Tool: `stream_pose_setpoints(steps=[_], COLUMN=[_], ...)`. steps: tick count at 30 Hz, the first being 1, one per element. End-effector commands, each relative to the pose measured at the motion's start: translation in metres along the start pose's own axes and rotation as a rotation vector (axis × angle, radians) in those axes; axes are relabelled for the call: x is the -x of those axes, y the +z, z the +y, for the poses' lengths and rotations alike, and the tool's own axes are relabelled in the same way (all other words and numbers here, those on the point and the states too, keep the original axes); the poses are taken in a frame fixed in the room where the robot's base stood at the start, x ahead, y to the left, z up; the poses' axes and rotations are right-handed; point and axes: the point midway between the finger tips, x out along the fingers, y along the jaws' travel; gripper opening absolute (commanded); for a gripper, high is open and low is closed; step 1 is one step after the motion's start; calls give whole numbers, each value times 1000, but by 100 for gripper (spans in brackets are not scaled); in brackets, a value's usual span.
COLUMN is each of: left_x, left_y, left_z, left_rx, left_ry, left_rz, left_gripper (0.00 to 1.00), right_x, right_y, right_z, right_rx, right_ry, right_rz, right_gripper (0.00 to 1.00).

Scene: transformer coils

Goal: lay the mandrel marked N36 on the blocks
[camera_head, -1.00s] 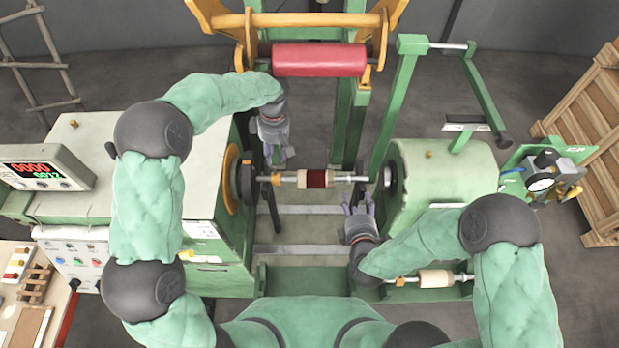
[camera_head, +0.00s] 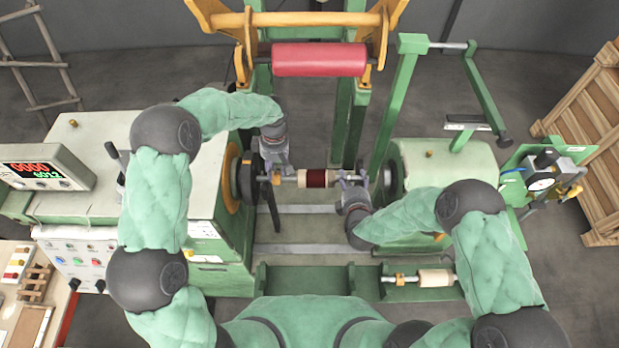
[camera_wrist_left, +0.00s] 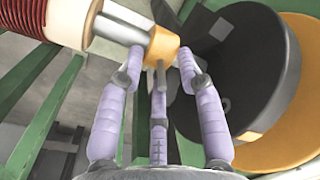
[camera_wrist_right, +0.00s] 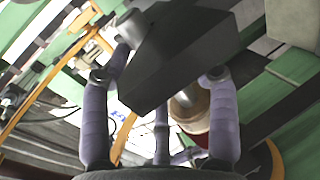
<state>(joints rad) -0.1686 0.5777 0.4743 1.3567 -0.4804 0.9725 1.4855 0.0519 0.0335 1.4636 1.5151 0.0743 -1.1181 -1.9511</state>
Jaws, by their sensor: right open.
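A mandrel (camera_head: 318,178) with a dark red winding, a pale wooden core and a brass collar lies level between the machine's two dark round plates. No N36 mark is readable. My left gripper (camera_head: 276,174) is at the collar; the left wrist view shows its fingertips around the collar (camera_wrist_left: 162,45), but their grip is unclear. My right gripper (camera_head: 352,180) is open at the mandrel's right end. In the right wrist view its fingers straddle a dark angular part (camera_wrist_right: 175,55) that partly hides the shaft. I cannot make out the blocks for certain.
A second mandrel (camera_head: 436,278) with a bare core lies at the front right over a green ledge (camera_head: 415,294). A red roll (camera_head: 320,60) hangs behind in a yellow frame. A tall green post (camera_head: 398,110) stands behind my right gripper.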

Motion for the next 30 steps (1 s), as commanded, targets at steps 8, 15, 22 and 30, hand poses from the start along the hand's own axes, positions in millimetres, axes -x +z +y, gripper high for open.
stream_pose_setpoints(steps=[8, 15, 22, 30], left_x=[0, 0, 0, 5], left_y=[0, -2, -4, -5], left_z=[0, -1, -2, -2], left_rx=[0, 0, 2, 3], left_ry=[-1, -3, -4, -2], left_rz=[0, 3, 4, 5], left_gripper=[20, 0, 0, 0], right_x=[0, 0, 0, 1], right_y=[0, 1, 3, 4], right_z=[0, 0, 0, 4], right_rx=[0, -2, -6, -7], right_ry=[0, 0, -1, 2], right_rz=[0, -3, -9, -11], right_gripper=[43, 0, 0, 0])
